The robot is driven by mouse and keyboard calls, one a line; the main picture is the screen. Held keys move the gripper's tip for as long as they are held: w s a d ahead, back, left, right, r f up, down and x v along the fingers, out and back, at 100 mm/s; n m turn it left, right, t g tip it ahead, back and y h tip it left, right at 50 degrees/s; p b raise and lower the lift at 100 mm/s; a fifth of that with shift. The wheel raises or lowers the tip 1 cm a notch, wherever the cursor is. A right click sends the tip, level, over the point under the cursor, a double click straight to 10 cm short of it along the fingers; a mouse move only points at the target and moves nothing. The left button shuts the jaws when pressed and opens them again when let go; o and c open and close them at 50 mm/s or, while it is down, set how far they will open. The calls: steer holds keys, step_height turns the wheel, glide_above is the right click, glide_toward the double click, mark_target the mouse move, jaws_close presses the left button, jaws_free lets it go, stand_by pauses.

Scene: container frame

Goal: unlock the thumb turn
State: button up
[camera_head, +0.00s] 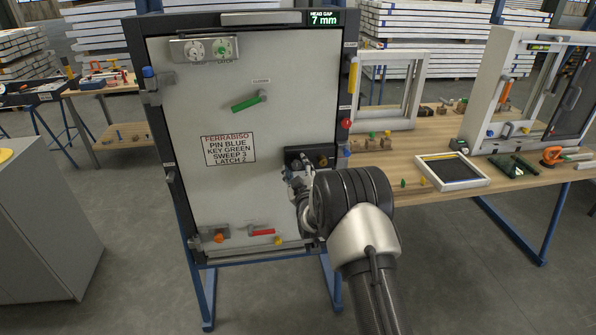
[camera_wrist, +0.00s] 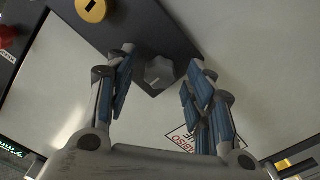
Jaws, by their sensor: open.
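The thumb turn (camera_wrist: 159,72) is a grey faceted knob on a dark lock plate (camera_wrist: 135,30) in the wrist view. The same plate (camera_head: 312,151) sits at the right edge of the pale door panel (camera_head: 215,110) in the head view, where the knob is too small to make out surely. My gripper (camera_wrist: 161,78) is open, with one finger on each side of the knob. A gap shows between the knob and both fingers. In the head view my gripper (camera_head: 298,183) is just in front of the plate, partly hidden by my wrist.
A yellow key cylinder (camera_wrist: 92,9) is on the same plate beside the knob. A red knob (camera_head: 346,123) is on the frame. The panel also bears a green handle (camera_head: 248,102), a red handle (camera_head: 262,232) and a printed sign (camera_head: 229,150). A workbench (camera_head: 450,195) stands right.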

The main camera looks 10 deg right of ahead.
steer(key=s, duration=1.2)
steer(key=shift+r, duration=0.1)
steer(key=s+r+m+g, duration=0.3)
steer(key=s+r+g, duration=0.3)
steer(key=s+r, duration=0.55)
steer(key=s+r+m+g, duration=0.1)
steer(key=s+m+g, duration=0.3)
steer(key=s, duration=2.9)
steer(key=g, duration=0.3)
steer(key=shift+s, duration=0.15)
